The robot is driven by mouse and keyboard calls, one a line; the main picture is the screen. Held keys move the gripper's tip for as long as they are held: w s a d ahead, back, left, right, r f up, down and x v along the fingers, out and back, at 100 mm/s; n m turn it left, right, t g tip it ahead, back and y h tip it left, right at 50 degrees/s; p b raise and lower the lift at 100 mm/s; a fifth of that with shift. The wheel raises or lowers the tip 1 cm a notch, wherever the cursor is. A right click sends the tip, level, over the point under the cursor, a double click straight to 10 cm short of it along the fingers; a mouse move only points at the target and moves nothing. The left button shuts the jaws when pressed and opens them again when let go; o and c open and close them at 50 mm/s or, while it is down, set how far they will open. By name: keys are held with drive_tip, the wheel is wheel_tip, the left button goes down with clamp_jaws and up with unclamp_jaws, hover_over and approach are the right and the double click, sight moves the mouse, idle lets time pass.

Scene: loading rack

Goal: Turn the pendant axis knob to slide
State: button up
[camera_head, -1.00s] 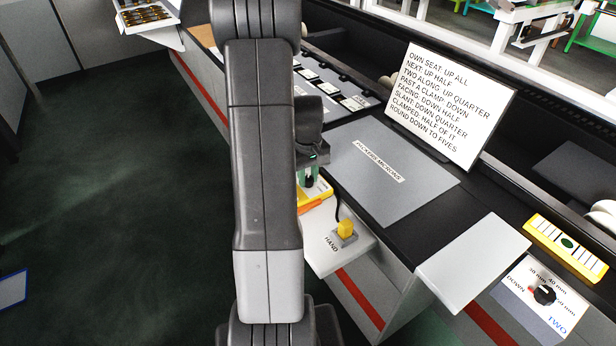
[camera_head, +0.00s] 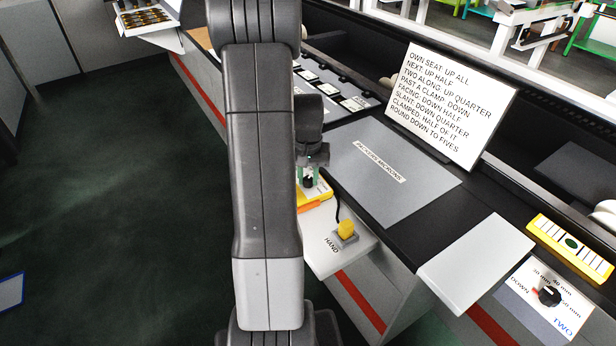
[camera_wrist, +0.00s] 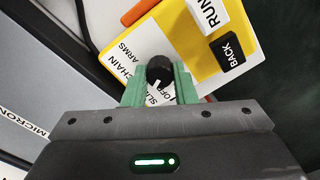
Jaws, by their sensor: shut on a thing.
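The pendant is a yellow box with a white label panel; it shows in the wrist view (camera_wrist: 180,50) and, partly hidden behind my arm, in the head view (camera_head: 318,192). Its black axis knob (camera_wrist: 158,66) stands near the panel's words CHAIN, ARMS, a partly covered word starting SL, and OFF. My gripper (camera_wrist: 159,82) has green fingers, one on each side of the knob, and is shut on it. In the head view, my gripper (camera_head: 308,172) is over the pendant. A white mark shows by the knob; which word the knob points to is unclear.
The pendant also carries a white RUN key (camera_wrist: 206,14) and a black BACK key (camera_wrist: 228,50). A yellow HAND switch (camera_head: 346,229) stands on the pale shelf. A dial (camera_head: 549,295) marked TWO is at right.

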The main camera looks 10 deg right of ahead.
sight(308, 178)
idle(0.6)
drive_tip(key=o, duration=1)
wheel_tip(308, 178, up, 14)
drive_tip(key=shift+f, duration=0.1)
wheel_tip(308, 178, down, 14)
drive_tip(key=shift+r, duration=0.1)
idle(0.4)
